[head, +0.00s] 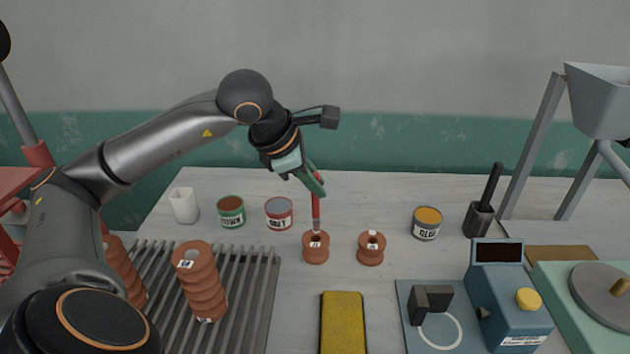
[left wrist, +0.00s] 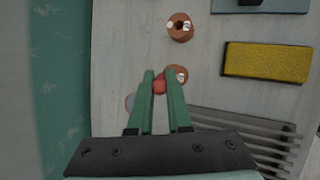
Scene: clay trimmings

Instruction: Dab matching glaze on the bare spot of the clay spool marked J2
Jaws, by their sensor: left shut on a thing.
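My left gripper (head: 312,184) is shut on a red-handled brush (head: 316,211) that hangs upright, its lower end at the top of a terracotta clay spool (head: 316,248). I cannot tell whether the tip touches the clay. The left wrist view shows the brush's red end (left wrist: 159,87) between the green fingers (left wrist: 160,80), with that spool (left wrist: 181,73) partly hidden behind. A second clay spool (head: 371,249) stands just right, also in the left wrist view (left wrist: 179,32). Both carry small white tags, too small to read surely. My right gripper is not in view.
A green can (head: 231,213) with brown contents, a grey-filled can (head: 279,213) and an orange-filled can (head: 427,224) stand behind. A yellow sponge-like block (head: 342,325) lies in front. A slatted rack (head: 258,290) with stacked spools (head: 201,285) is at left, a blue device (head: 507,310) at right.

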